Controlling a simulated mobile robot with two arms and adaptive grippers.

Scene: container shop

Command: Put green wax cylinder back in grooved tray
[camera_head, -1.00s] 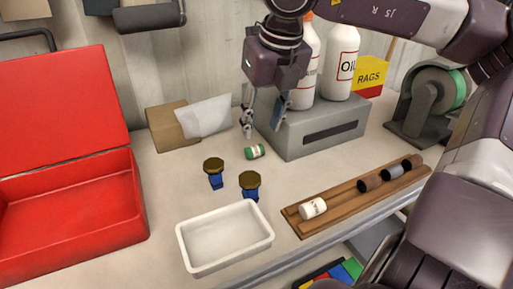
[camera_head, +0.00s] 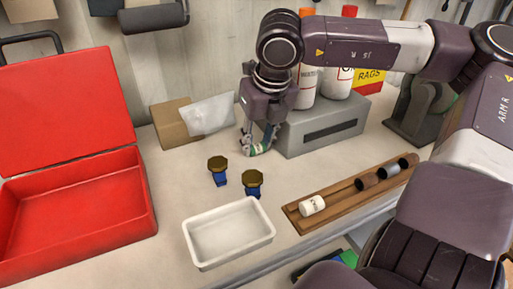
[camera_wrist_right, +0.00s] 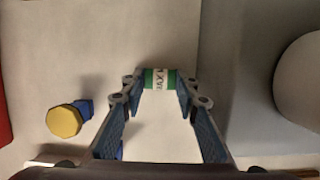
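The green wax cylinder (camera_head: 259,149) has a white label and lies on its side on the worktop in front of the grey box. In the right wrist view the cylinder (camera_wrist_right: 157,79) lies crosswise between the fingertips. My right gripper (camera_head: 258,146) points down over it, one finger at each end. The fingers look open, and I see no clear grip on it. The wooden grooved tray (camera_head: 296,222) lies at the front right of the worktop. It holds a white cylinder (camera_head: 312,205) at its left end and several dark or grey ones at its right. My left gripper is not in view.
A white tray (camera_head: 229,258) and an open red toolbox (camera_head: 66,205) lie nearer. The grey box (camera_head: 325,127) carrying bottles stands close behind the gripper.

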